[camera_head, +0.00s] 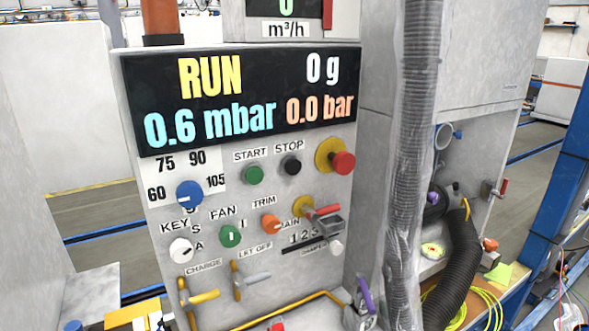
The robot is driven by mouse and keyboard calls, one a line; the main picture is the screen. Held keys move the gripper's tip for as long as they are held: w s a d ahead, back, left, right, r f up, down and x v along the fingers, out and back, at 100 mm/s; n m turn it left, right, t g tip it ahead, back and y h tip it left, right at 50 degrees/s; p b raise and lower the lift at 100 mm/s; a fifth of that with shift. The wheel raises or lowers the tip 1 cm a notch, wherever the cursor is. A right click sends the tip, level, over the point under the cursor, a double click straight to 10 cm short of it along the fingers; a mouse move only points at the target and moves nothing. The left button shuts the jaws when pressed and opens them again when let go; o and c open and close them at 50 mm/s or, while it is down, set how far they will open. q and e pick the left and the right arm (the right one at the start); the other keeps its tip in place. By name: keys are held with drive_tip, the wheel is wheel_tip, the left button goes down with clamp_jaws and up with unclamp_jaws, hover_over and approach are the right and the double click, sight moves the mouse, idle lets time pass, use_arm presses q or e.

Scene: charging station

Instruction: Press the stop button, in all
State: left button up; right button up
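The stop button (291,165) is a small black round button on the grey control panel (325,255), under the label STOP. It sits right of the green start button (253,174) and left of a red mushroom button (342,162) on a yellow base. The display (240,97) above reads RUN, 0 g, 0.6 mbar and 0.0 bar. Nothing covers the stop button. Neither of my grippers can be made out in the head view.
Below are a blue knob (189,194), a green fan knob (230,236), an orange trim knob (270,224) and yellow-handled levers (204,297). A ribbed grey hose (415,130) runs vertically right of the panel. A black hose (464,270) bends at the lower right.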

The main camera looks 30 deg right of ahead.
clamp_jaws()
idle(1.1)
